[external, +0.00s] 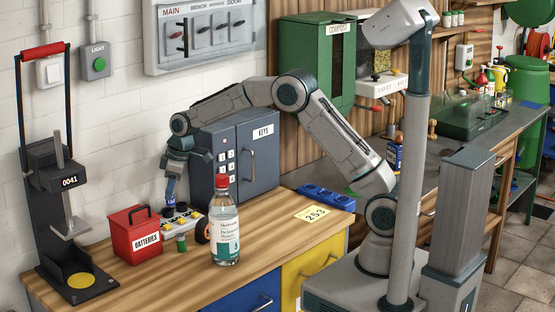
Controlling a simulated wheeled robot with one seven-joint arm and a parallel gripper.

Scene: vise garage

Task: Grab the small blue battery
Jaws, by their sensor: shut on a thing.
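My gripper (171,179) points down above the back left of the workbench, in front of the grey key cabinet. It is shut on the small blue battery (169,191), which shows as a narrow blue upright shape between and below the fingers. The battery is just above or at a light-coloured holder (181,225) with dark and yellow round parts. At this size I cannot tell whether the battery's lower end touches the holder.
A red batteries box (133,238) stands left of the holder, and a clear bottle with a red cap (224,225) stands to its right. The key cabinet (245,150) is behind. A small green cylinder (181,243) is in front.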

